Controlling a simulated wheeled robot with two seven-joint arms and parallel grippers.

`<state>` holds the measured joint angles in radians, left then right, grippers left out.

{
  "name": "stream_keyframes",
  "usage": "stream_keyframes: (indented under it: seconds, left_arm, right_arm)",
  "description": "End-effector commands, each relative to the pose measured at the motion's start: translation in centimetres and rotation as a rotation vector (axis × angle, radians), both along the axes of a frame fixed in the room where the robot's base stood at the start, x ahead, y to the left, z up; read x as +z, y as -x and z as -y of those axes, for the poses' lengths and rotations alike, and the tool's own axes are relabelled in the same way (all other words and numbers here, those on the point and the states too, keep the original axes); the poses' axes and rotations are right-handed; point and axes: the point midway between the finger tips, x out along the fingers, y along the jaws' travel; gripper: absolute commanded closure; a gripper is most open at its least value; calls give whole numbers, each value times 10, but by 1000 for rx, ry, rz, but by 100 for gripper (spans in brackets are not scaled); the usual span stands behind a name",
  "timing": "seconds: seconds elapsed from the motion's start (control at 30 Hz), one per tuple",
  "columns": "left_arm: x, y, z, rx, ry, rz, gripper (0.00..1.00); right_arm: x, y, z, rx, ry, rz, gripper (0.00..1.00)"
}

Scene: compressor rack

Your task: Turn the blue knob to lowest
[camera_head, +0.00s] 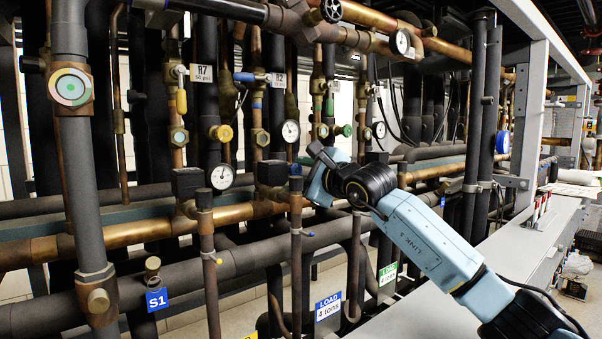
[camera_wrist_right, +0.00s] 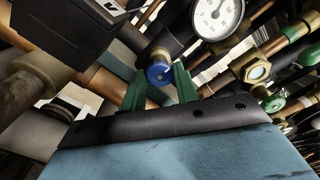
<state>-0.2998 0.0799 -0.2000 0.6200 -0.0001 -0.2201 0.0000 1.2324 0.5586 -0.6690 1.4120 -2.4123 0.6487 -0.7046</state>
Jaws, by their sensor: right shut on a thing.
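The blue knob (camera_wrist_right: 159,73) is in the right wrist view, on the end of a brass fitting between the pipes. My right gripper (camera_wrist_right: 160,82) has one green finger on each side of it and is shut on the knob. In the head view my right arm reaches in from the right, and my right gripper (camera_head: 314,165) is at the middle of the rack. The arm and gripper hide most of the knob's area there. The knob's setting cannot be read. My left gripper is not in view.
A white dial gauge (camera_wrist_right: 217,16) is just behind the gripper, and a green knob (camera_wrist_right: 274,104) is to its right. A black box (camera_wrist_right: 65,35) is at the upper left. In the head view, copper and black pipes crowd the gripper. A grey ledge (camera_head: 520,240) is at the right.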

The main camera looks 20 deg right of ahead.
Motion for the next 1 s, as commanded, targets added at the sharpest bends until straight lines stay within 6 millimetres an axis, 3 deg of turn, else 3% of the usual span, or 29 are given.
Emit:
stream_keyframes:
  seconds: [0.03,0.07,0.2,0.5,0.67,1.0]
  left_arm:
    - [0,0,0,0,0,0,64]
    - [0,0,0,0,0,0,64]
    - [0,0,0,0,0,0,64]
    - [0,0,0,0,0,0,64]
    - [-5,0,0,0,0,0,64]
    - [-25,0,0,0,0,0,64]
  right_arm:
    - [0,0,0,-1,3,2,92]
    - [0,0,0,-1,3,2,66]
    - [0,0,0,-1,2,1,48]
    - [0,1,0,-1,0,1,48]
    - [-2,11,5,0,0,0,48]
    - [-3,70,26,-1,3,2,48]
